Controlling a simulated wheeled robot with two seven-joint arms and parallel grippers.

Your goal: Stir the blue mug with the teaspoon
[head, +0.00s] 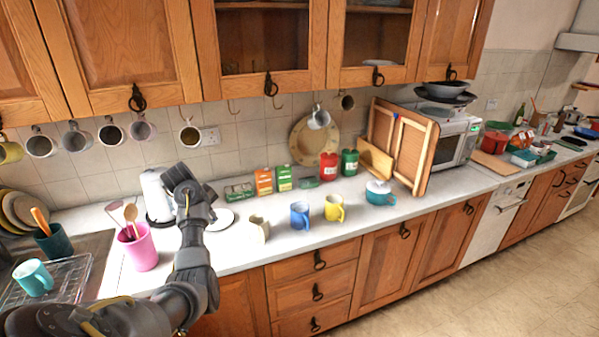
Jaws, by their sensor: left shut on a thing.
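The blue mug (299,216) stands upright on the white counter, left of a yellow mug (334,209). My left gripper (178,178) is over the back of the counter, left of the blue mug and well apart from it. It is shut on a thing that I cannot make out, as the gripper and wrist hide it. I cannot pick out the teaspoon. A pink pot (141,249) with several utensils stands left of my forearm. My right gripper is not in view.
A white cylindrical thing (155,196) stands behind my gripper. A cream mug (257,229) is between my arm and the blue mug. Cartons (264,181) and canisters (328,167) line the back; mugs hang above.

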